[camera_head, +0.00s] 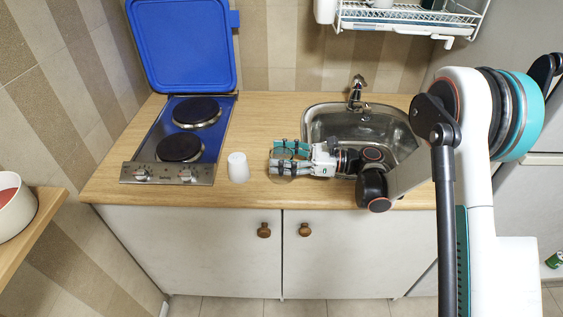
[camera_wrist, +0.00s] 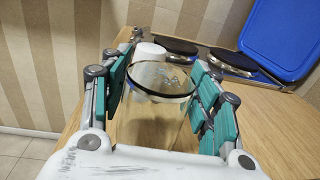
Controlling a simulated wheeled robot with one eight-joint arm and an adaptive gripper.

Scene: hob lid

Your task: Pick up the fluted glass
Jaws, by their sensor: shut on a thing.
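The fluted glass (camera_wrist: 160,105) is a clear glass with a dark rim, between the two teal-padded fingers of my gripper (camera_wrist: 168,98) in the wrist view. In the head view my gripper (camera_head: 290,159) is over the wooden counter between the hob and the sink, with the see-through glass (camera_head: 284,168) hard to make out in it. The gripper is shut on the glass. The glass's lower part is mostly hidden, and I cannot tell whether it touches the counter.
A white cup (camera_head: 238,167) stands on the counter (camera_head: 257,125) left of my gripper, beside the two-plate hob (camera_head: 180,148). The hob's blue lid (camera_head: 183,45) is raised against the wall. The sink (camera_head: 345,122) and its tap (camera_head: 357,88) are behind and right. A dish rack (camera_head: 405,17) hangs above.

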